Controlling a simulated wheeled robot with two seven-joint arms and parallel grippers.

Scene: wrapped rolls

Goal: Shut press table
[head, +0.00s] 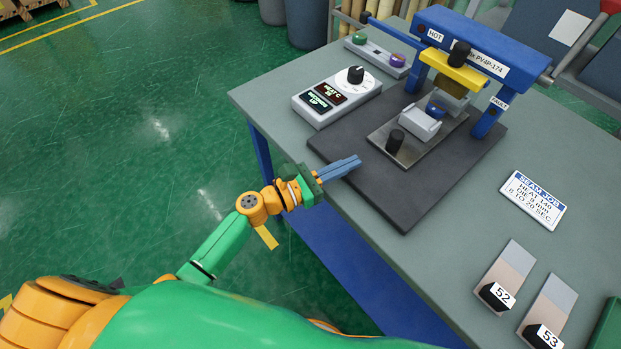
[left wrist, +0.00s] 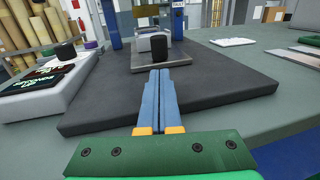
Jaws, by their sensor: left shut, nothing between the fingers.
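The blue press (head: 482,50) stands at the back of a dark base mat (head: 380,180) on the grey table. Its yellow press head (head: 455,72) is raised on the frame. The knob also shows in the left wrist view (left wrist: 158,49). My left gripper (head: 355,164) is shut and empty, above the mat's near left edge, short of the knob. My right gripper is not in view.
A control box with a dial (head: 338,97) stands left of the mat, and a button box (head: 378,55) behind it. A job card (head: 533,200) and sample strips marked 52 (head: 497,296) and 53 (head: 543,335) lie at the right.

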